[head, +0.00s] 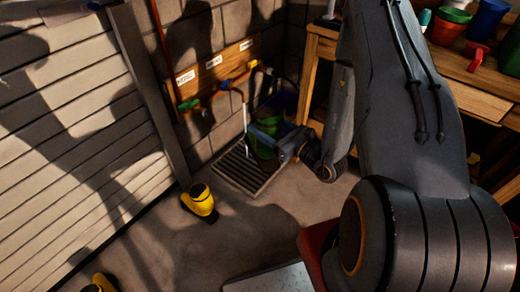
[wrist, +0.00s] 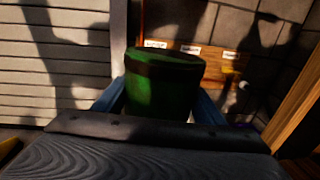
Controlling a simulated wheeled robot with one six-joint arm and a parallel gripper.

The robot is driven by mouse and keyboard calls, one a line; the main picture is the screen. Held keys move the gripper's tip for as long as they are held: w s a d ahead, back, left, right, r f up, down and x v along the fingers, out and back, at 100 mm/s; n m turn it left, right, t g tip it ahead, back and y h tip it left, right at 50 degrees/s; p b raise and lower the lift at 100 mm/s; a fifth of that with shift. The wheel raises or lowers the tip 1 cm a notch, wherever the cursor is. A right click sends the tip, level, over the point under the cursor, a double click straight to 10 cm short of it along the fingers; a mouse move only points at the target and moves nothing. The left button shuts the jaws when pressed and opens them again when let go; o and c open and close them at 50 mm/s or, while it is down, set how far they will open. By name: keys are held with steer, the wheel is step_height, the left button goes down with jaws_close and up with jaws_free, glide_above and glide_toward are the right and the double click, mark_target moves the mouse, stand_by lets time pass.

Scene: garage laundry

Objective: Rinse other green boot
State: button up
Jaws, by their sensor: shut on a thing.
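A green boot (head: 264,146) is over the dark slatted floor grate (head: 232,171) in the corner. My gripper (head: 268,132) is shut on it, with the arm reaching in from the right. In the wrist view the boot's green shaft with a dark rim (wrist: 165,85) stands upright between the two blue fingers. The boot's foot is hidden in the wrist view and shadowed in the head view. A tap with coloured pipe parts (head: 240,80) is on the wall above the grate. A pale narrow streak drops from it beside the boot; I cannot tell whether it is water.
A wooden bench (head: 470,70) with pots is at the right. A slatted shutter door (head: 70,120) fills the left.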

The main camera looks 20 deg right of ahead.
steer(key=w+f+b, duration=0.2)
steer(key=f+b, duration=0.3)
steer(key=b, duration=0.1)
steer(key=w+f+b, duration=0.3)
steer(key=f+b, duration=0.3)
steer(key=w+d+f+b, duration=0.1)
steer(key=w+f+b, duration=0.1)
steer(key=f+b, duration=0.4)
steer(key=shift+w+b, duration=0.3)
steer(key=shift+b, duration=0.2)
steer(key=w+f+b, duration=0.2)
steer(key=w+b, duration=0.4)
steer(key=w, duration=0.8)
steer(key=shift+d+f+b, duration=0.3)
